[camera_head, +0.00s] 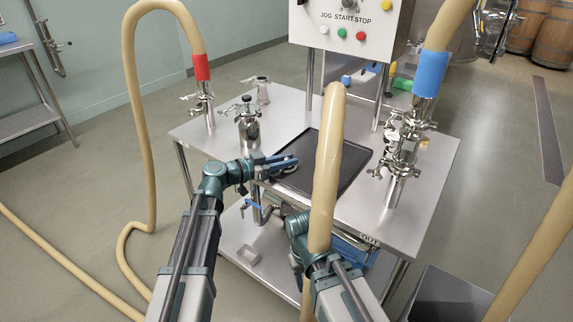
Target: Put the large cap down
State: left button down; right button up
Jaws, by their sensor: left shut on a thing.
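My left gripper (284,163) is over the left edge of the black mat (345,150) on the steel table. It is shut on a small pale metal round piece, which appears to be the large cap (288,171). The fingers cover part of the cap. I cannot tell whether the cap touches the mat or hangs just above it. My right arm's wrist is low, by the table's front edge, behind a thick beige hose. Its fingertips cannot be made out clearly.
A steel vessel with clamps (248,128) and a small steel fitting (262,92) stand at the table's back left. A valve stack (400,150) stands at the right, below a blue-banded hose. The beige hose (329,160) rises across the mat's view. A control box (350,25) is behind.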

pick_arm(q)
jog(key=shift+f, duration=0.1)
jog(key=c, duration=1.2)
grip_release()
jog(key=shift+f, duration=0.1)
jog(key=shift+c, duration=0.2)
jog(key=o, duration=0.5)
jog(key=shift+c, duration=0.2)
jog(key=shift+r, duration=0.25)
jog(key=shift+s+a+r, duration=0.1)
jog(key=shift+s+a, duration=0.1)
jog(key=shift+a, duration=0.05)
jog(key=p+v, duration=0.1)
jog(key=v, duration=1)
jog(key=shift+a+p, duration=0.2)
jog(key=shift+p, duration=0.2)
jog(key=shift+a, duration=0.1)
